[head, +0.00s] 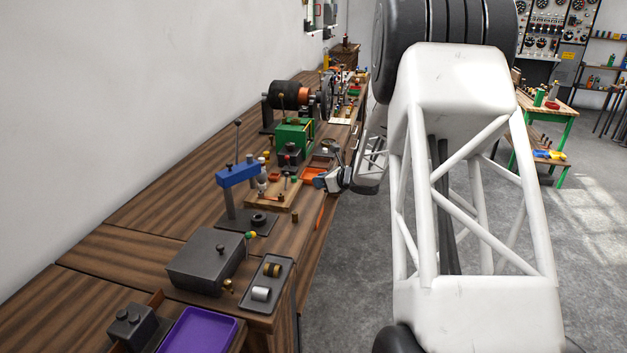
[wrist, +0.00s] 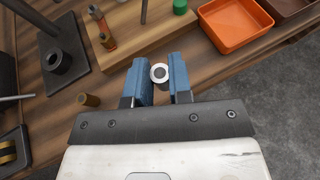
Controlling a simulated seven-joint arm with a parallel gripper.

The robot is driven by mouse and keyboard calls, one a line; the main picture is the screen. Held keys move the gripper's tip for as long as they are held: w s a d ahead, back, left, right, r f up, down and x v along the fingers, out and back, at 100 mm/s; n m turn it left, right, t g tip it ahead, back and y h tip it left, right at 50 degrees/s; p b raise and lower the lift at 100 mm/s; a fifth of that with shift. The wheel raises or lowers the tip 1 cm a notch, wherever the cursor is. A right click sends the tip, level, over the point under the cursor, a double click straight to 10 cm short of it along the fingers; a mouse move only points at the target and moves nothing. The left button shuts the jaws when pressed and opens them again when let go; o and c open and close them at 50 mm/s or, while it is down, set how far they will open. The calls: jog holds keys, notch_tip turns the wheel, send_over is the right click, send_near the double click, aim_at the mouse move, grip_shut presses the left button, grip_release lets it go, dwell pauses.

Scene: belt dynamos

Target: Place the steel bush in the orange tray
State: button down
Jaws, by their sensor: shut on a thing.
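The steel bush (wrist: 160,72) shows in the wrist view as a bright ring with a dark hole, its axis roughly along my view. My gripper (wrist: 160,80) has its blue fingers shut on it, one on each side. The orange tray (wrist: 237,25) is beyond the fingers and to the right, with its inside empty in the part that shows. In the head view my gripper (head: 320,182) is at the bench's right edge, close in front of the orange tray (head: 314,172). The held bush cannot be made out there.
A wooden board (wrist: 140,40) with upright pins and a black stand (wrist: 60,65) lie left of the tray. A dark tray (head: 282,272) nearer holds a brass and a silvery bush. A brown tray (wrist: 290,5) adjoins the orange one.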

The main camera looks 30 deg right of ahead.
jog(key=shift+w+d+f, duration=0.25)
jog(key=shift+w+d, duration=0.85)
jog(key=shift+w, duration=1.35)
jog(key=shift+w+d+f, duration=0.25)
jog(key=shift+w+d, duration=0.85)
jog(key=shift+w, duration=1.3)
jog(key=shift+w+d+f, duration=0.25)
jog(key=shift+w+d, duration=0.85)
jog(key=shift+w, duration=1.35)
jog(key=shift+f, duration=1.7)
jog(key=shift+f, duration=0.15)
jog(key=c, duration=1)
grip_release()
jog(key=shift+c, duration=0.2)
